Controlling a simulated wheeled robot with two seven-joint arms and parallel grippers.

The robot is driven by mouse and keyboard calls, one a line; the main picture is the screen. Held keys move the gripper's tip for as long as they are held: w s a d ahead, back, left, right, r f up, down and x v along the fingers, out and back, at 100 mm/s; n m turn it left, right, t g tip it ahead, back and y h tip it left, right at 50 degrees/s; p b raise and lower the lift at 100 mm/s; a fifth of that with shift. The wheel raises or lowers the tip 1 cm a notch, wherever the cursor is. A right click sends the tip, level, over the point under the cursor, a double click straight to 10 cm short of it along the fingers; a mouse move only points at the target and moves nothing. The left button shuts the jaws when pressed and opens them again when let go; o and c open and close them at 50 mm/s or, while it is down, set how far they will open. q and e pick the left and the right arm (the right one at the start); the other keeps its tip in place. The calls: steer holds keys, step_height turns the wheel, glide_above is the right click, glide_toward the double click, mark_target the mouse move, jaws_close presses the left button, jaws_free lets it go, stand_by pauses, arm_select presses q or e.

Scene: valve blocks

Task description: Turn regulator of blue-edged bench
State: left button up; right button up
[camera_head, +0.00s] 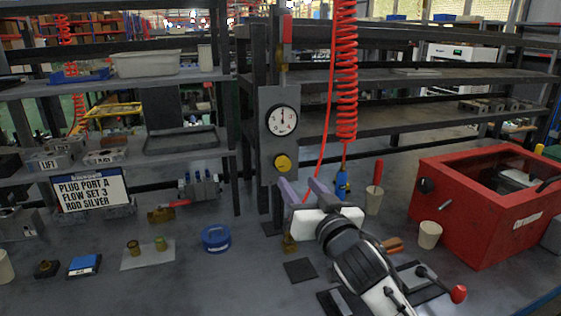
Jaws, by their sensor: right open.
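The regulator is a yellow knob (283,162) on an upright grey panel (279,185) at the middle of the bench. A white round pressure gauge (283,120) sits above the knob on the same panel. A blue edge (540,302) shows at the bench's front right corner. My right gripper (303,190) is open, its two purple fingers pointing up toward the panel. Its fingertips appear just below and to the right of the knob, with nothing between them. I cannot tell how far they are from the panel in depth. My left gripper is not in view.
A red box (474,210) stands at the right. A coiled red hose (346,70) hangs down to a blue fitting (342,184) beside my gripper. A beige cup (374,200) stands close by. A sign (90,190) and a blue tape roll (216,238) are at the left.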

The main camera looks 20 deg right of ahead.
mark_target(285, 165)
steer(key=w, duration=0.9)
steer(key=shift+w+a, duration=0.1)
steer(key=c, duration=1)
